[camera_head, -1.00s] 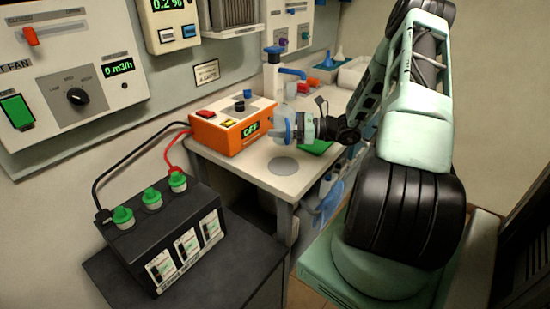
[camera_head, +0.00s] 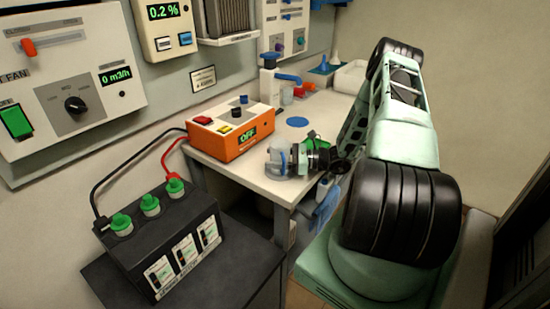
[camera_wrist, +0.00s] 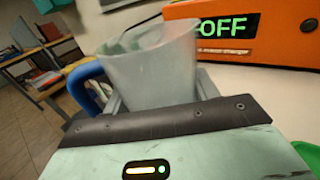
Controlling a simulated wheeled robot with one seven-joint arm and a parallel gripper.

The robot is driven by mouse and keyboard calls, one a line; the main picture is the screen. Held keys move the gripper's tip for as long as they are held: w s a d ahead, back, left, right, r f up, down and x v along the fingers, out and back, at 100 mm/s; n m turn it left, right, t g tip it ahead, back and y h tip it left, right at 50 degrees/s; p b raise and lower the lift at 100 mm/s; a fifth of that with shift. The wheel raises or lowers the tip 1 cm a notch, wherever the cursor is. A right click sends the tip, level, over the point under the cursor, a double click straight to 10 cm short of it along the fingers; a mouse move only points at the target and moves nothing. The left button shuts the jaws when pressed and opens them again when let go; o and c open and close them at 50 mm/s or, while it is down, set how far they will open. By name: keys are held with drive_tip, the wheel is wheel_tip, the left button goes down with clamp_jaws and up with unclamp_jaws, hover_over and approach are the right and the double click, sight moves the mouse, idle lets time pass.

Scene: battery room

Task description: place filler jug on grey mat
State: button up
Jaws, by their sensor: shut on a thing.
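The filler jug, translucent with a blue handle, is held by my gripper (camera_head: 292,160) near the front edge of the bench; the clear jug body (camera_wrist: 152,72) fills the middle of the wrist view, with its blue handle (camera_wrist: 82,88) at the left. My gripper is shut on the jug, which looks upright. In the head view the jug (camera_head: 280,160) covers the place where the round grey mat was seen, so the mat is mostly or wholly hidden. I cannot tell whether the jug touches the surface.
An orange charger (camera_head: 232,130) reading OFF stands just left of the jug. A round blue mat (camera_head: 297,122) lies bare behind it. A green item (camera_head: 316,143) is partly hidden by my arm. A white blue-topped bottle (camera_head: 269,85) and a white bin (camera_head: 351,77) stand farther back.

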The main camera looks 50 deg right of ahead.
drive_tip(key=shift+f, duration=0.15)
drive_tip(key=o, duration=1.1)
drive_tip(key=shift+r, duration=0.2)
drive_tip(key=b+v, duration=0.3)
drive_tip(key=v, duration=0.9)
